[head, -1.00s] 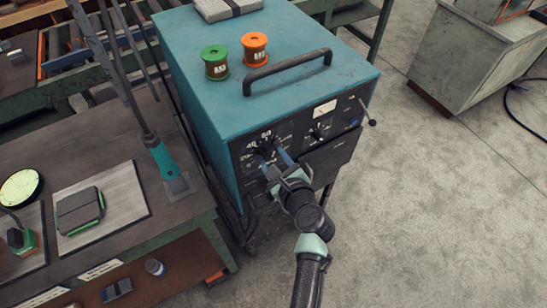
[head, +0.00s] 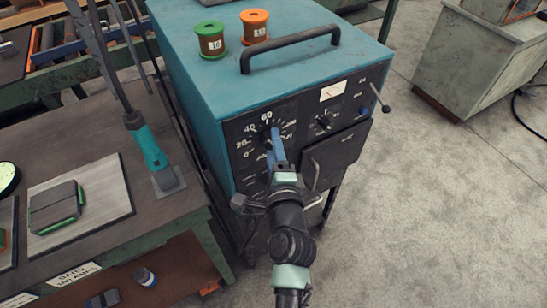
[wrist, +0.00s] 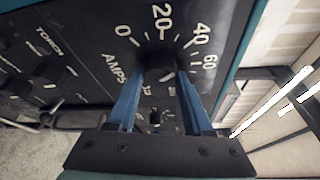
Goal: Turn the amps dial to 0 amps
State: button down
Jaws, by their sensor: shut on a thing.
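The amps dial is a dark knob (wrist: 158,62) on the black front panel of the teal welding machine (head: 215,85). White marks from 0 through 20, 40 and 60 run around it, and "AMPS" is printed beside the 0. My gripper (wrist: 159,78) has its two blue fingers on either side of the knob and is shut on it. In the head view my gripper (head: 277,145) reaches the panel from the front, one finger largely covering the other. The fingers partly hide the knob, and I cannot clearly read its pointer.
A smaller knob (head: 323,122) and a meter (head: 333,91) sit right of the dial. A lever (head: 379,97) sticks out at the panel's right edge. Green (head: 211,40) and orange (head: 255,27) spools stand on top beside a handle (head: 290,50). A workbench (head: 110,150) stands close on the left.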

jog(key=n+t+y+b, duration=0.1)
jog(key=n+b, duration=0.5)
jog(key=b, duration=0.6)
jog(key=n+t+y+b, duration=0.1)
jog(key=n+y+b, duration=0.2)
jog(key=n+b, duration=0.4)
jog(key=n+t+y+b, duration=0.1)
jog(key=n+b, duration=0.6)
jog(key=b, duration=1.2)
jog(key=shift+d+f+t+y, duration=0.15)
jog(key=shift+f+t+y, duration=0.2)
jog(key=shift+y, duration=0.55)
jog(key=shift+w+r+n, duration=0.1)
jog(key=shift+n, duration=0.2)
jog(key=shift+c, duration=1.5)
grip_release()
jog(key=v, duration=1.3)
